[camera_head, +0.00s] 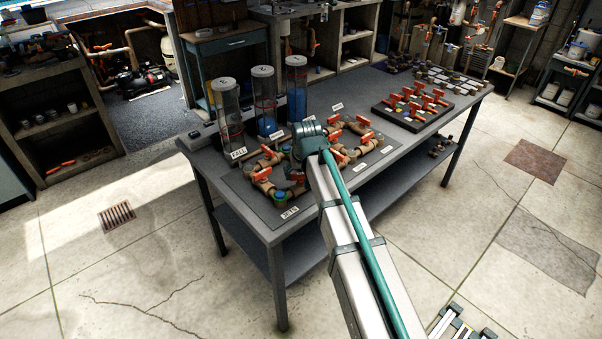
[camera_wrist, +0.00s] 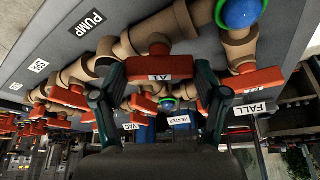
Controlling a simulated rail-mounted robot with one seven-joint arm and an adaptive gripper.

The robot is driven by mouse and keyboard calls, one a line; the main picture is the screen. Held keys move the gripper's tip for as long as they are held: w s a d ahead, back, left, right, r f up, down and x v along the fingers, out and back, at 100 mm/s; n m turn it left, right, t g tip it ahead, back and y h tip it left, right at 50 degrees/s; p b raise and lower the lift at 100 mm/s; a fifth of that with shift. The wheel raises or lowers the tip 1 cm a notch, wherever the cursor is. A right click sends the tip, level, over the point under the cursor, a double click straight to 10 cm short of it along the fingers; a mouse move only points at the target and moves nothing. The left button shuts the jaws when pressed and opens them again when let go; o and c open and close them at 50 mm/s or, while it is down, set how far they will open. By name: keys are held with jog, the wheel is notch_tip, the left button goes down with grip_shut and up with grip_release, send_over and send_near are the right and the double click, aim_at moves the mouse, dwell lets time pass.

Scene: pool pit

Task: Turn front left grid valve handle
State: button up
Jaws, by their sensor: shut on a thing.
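In the wrist view, an orange valve handle labelled A1 (camera_wrist: 160,68) sits between the two dark fingers of my gripper (camera_wrist: 161,76). The fingers close on its two ends.
In the wrist view, another orange handle (camera_wrist: 245,79) is close on the right, beside a FALL label (camera_wrist: 250,109). Clear cylinders (camera_head: 296,88) stand behind the grid on the table (camera_head: 205,165). A dark board of red-handled valves (camera_head: 412,108) lies farther right. The floor in front is clear.

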jog(key=m+h, duration=0.1)
jog(key=m, duration=0.2)
jog(key=m+h, duration=0.1)
jog(key=m, duration=0.2)
jog(key=shift+w+a+h+b, duration=0.1)
jog(key=shift+a+h+b, duration=0.1)
jog(key=shift+h+b, duration=0.15)
jog(key=m+h, duration=0.1)
jog(key=m, duration=0.2)
jog(key=m+g+b, duration=0.1)
jog(key=m, duration=0.2)
jog(key=shift+a+h, duration=0.1)
jog(key=shift+h, duration=0.25)
jog(key=o, duration=1.2)
jog(key=shift+c, duration=0.2)
jog(key=shift+r, duration=0.1)
jog(key=v, duration=1.2)
